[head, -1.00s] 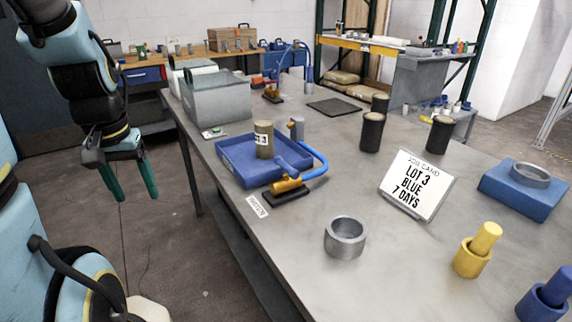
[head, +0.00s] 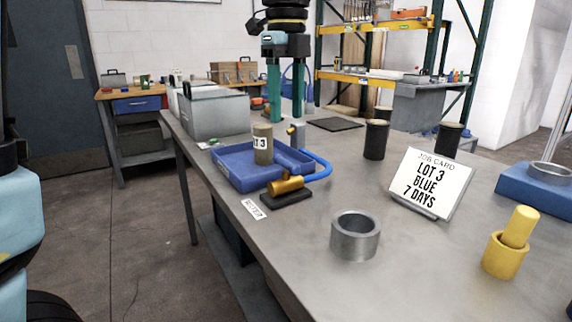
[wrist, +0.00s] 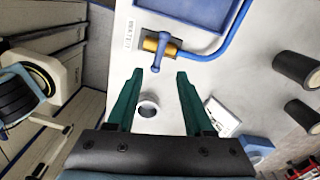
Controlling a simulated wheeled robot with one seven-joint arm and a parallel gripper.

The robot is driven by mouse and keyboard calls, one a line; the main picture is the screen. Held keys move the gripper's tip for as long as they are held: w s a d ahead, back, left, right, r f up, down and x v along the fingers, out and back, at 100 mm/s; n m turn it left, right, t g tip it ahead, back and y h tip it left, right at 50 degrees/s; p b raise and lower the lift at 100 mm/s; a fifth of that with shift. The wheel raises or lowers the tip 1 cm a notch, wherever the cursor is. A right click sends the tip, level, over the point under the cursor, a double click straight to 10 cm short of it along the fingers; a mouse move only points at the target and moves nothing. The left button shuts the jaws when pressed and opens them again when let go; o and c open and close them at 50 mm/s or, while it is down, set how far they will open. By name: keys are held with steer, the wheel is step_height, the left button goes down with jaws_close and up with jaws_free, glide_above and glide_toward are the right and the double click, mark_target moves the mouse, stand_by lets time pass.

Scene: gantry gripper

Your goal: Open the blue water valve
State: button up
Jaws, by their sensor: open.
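The near water valve has a brass body (head: 287,185) on a black base, with a blue lever handle (head: 296,167) and a blue hose (head: 321,170). It sits at the table edge in front of the blue tray (head: 222,172). In the wrist view the blue handle (wrist: 157,55) lies across the brass body (wrist: 148,44), just beyond my fingertips. My gripper (head: 285,116) is open and empty, pointing down above the table. In the wrist view its green fingers (wrist: 168,73) are apart, with the valve ahead of them and touching neither.
A grey ring (head: 355,236) and a job card (head: 431,183) reading "LOT 3 BLUE 7 DAYS" stand right of the valve. A labelled cylinder (head: 263,145) stands in the tray. Dark cylinders (head: 376,140) and a yellow peg in a holder (head: 503,258) are farther right.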

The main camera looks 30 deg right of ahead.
mark_target(286, 166)
step_height(286, 166, down, 10)
steer(key=shift+f, duration=0.2)
stand_by(0.3)
jaws_close()
stand_by(0.4)
